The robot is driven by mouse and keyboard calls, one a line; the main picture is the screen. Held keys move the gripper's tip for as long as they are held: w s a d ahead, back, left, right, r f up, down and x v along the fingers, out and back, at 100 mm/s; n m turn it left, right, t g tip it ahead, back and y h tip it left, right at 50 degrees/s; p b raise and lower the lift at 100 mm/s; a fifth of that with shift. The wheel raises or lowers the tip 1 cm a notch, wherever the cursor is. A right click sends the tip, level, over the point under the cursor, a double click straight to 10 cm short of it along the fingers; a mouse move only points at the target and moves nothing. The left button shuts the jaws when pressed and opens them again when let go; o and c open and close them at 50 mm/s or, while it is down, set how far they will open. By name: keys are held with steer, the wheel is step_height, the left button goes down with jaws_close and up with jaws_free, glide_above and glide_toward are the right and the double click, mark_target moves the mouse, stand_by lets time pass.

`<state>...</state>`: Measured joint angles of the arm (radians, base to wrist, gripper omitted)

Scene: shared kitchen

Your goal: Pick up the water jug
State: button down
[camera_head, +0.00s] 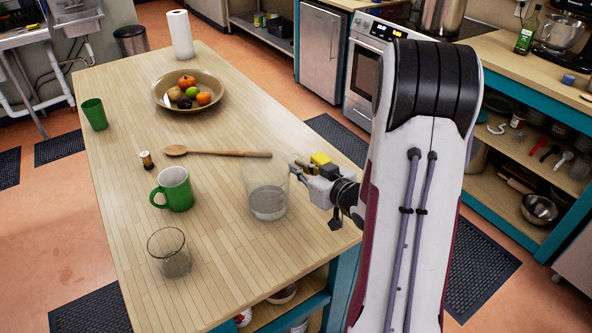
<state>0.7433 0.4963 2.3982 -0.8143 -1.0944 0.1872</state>
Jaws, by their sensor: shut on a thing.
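The water jug (268,201) is a clear glass vessel with some liquid in its lower part. It stands upright at or just above the right part of the wooden table (125,215); I cannot tell whether its base touches the top. My gripper (297,172) reaches in from the right and is shut on the jug's upper right side. The exact contact of the fingers is hard to make out, and my arm hides part of the room behind it.
A green mug (176,190) and an empty glass (171,255) stand left of the jug. A wooden spoon (218,152) lies behind it.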

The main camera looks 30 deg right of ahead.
steer(key=shift+r, duration=0.2)
steer(key=shift+r, duration=4.8)
